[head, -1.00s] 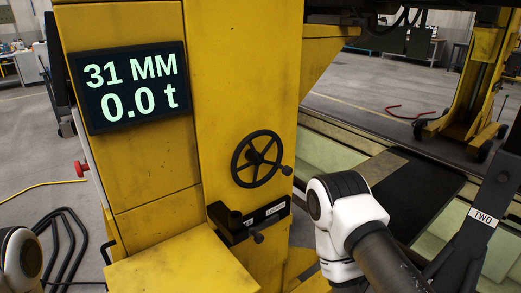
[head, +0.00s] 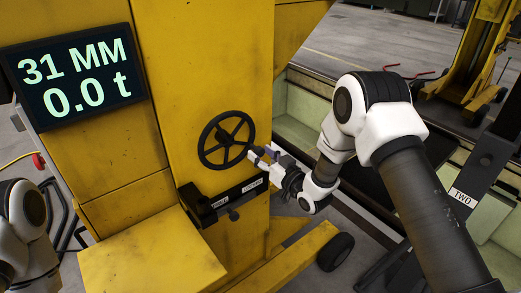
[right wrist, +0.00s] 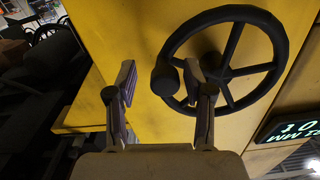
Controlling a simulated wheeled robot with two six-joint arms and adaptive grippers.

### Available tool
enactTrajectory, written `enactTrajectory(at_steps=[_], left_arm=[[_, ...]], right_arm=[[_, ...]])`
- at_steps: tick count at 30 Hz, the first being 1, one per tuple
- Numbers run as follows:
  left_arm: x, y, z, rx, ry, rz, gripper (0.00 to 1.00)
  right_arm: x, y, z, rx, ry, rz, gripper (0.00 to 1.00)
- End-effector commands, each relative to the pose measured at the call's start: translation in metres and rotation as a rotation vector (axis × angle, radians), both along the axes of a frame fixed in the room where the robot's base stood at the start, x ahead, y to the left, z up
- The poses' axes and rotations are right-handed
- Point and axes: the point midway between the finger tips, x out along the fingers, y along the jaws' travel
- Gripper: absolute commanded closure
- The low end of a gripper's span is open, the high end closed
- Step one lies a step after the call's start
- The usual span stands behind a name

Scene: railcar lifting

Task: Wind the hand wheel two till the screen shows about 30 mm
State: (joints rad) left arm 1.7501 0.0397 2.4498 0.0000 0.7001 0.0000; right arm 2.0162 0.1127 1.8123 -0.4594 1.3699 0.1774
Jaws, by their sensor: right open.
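The black hand wheel (head: 226,140) is on the yellow column, with its knob at the lower right. The screen (head: 72,78) reads 31 MM and 0.0 t. My right gripper (head: 262,153) is at the wheel's right edge, by the knob. In the right wrist view, the open fingers (right wrist: 160,86) stand either side of the round knob (right wrist: 164,78), with the wheel rim (right wrist: 230,13) behind; I cannot tell if either finger touches it. The screen's corner (right wrist: 292,128) shows there upside down. My left gripper is out of view.
A black bracket with a labelled lever (head: 228,198) sits just under the wheel. A yellow ledge (head: 150,260) juts out at the front. A dark post labelled TWO (head: 462,198) stands at the right. A black roller wheel (head: 336,251) is near the floor.

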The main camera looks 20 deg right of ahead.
Motion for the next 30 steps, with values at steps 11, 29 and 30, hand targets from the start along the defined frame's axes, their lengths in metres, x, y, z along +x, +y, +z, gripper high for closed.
enactTrajectory(at_steps=[11, 29, 30], left_arm=[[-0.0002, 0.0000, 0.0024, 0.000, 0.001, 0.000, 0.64], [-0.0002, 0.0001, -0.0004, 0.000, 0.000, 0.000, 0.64], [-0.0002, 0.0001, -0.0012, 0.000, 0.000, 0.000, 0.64]], right_arm=[[0.0109, 0.0045, -0.0005, 0.002, 0.002, 0.000, 0.59], [0.0117, 0.0019, 0.0038, -0.049, -0.019, -0.001, 1.00], [0.0119, 0.0012, 0.0050, -0.063, -0.024, -0.001, 1.00]])
